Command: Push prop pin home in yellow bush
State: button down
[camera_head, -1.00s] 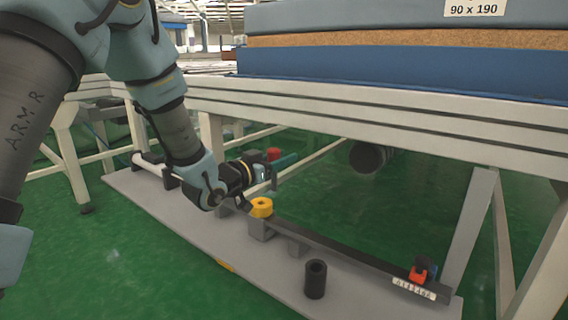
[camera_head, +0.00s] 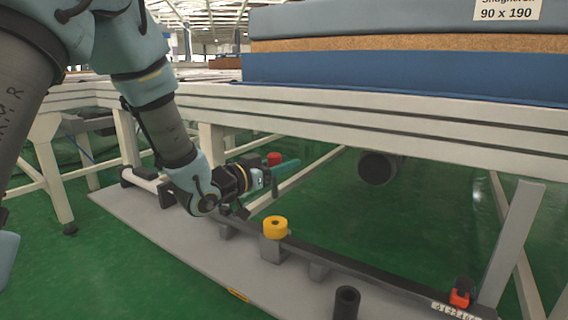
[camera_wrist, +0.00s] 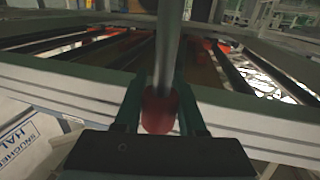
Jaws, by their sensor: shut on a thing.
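The yellow bush (camera_head: 275,227) is a short cylinder with a hole in its top, seated on a grey block on the low bench in the head view. My gripper (camera_head: 286,169) is above and beyond it in the picture, apart from it, with its teal fingers pointing right. A red knob (camera_head: 274,158) shows at the fingers. In the wrist view my gripper (camera_wrist: 160,100) is shut on the prop pin, seen as a grey rod (camera_wrist: 168,50) with a red end (camera_wrist: 159,110) between the fingers. The pin's far end is out of view. The bush does not show in the wrist view.
A long grey base plate (camera_head: 180,232) carries a dark bar (camera_head: 375,268) with a red-orange part (camera_head: 461,294) at its right end. A black tube (camera_head: 346,302) stands in front. The white table frame (camera_head: 400,118) with mattresses (camera_head: 400,75) overhangs behind.

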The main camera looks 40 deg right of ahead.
aim_at(277, 187)
jog(key=shift+f+b, duration=2.05)
jog(key=shift+f, duration=0.8)
jog(key=shift+f+b, duration=3)
jog(key=shift+f, duration=1.15)
jog(key=shift+c, duration=2)
grip_release()
jog(key=a+p, duration=0.3)
jog(key=a, duration=0.7)
jog(key=shift+s+a+p, duration=0.25)
jog(key=shift+a+p, duration=0.15)
